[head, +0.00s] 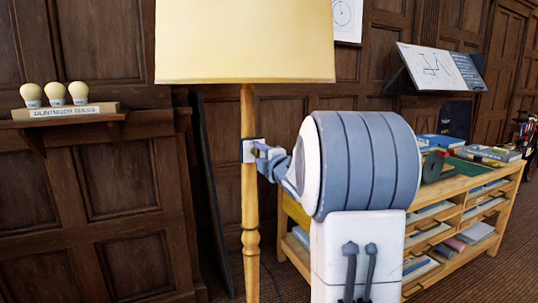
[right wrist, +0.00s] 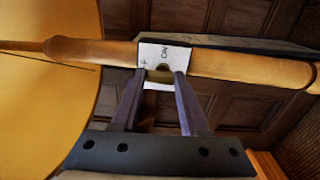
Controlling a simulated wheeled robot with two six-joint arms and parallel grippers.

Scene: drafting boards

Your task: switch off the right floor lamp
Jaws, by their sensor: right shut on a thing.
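The floor lamp has a pale yellow shade (head: 245,42) and a turned wooden post (head: 250,215); whether it is lit, I cannot tell for sure. A small white switch plate (head: 247,150) is on the post. In the right wrist view the plate (right wrist: 178,53) carries "ON" and a partly hidden label. My right gripper (head: 260,151) is at the plate. In the right wrist view its fingers (right wrist: 161,76) are shut on a small dark brass-coloured switch knob (right wrist: 160,73), partly hidden between them. My left gripper is not in view.
A wooden shelf (head: 68,120) with three light bulbs (head: 55,94) is on the panelled wall at left. A wooden cabinet (head: 480,215) with books and papers stands at right. A tilted drawing board (head: 440,68) is behind it. A dark board leans behind the post.

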